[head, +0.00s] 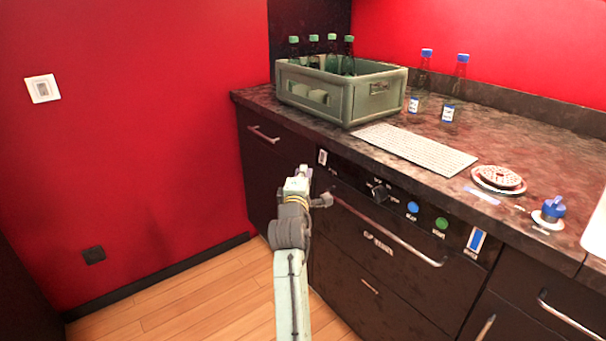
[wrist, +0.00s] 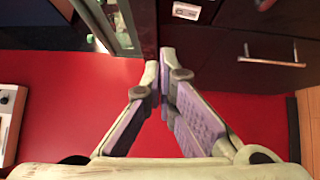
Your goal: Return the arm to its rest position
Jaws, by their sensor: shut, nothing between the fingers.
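My arm reaches up from the bottom of the head view, in front of the dark cabinet fronts (head: 370,285). My gripper (head: 298,178) is at its upper end, below the countertop's front edge and left of the control panel. In the wrist view my gripper (wrist: 161,85) shows its two fingers with their tips together. Nothing shows between the tips. In the head view the fingers are small and partly hidden by the wrist.
A green crate (head: 345,108) with several bottles stands on the countertop (head: 510,145). Two bottles, a white perforated mat (head: 415,148) and a round dish (head: 498,180) are also there. A drawer handle (head: 385,230) juts out close to my gripper. The wooden floor (head: 190,310) at left is clear.

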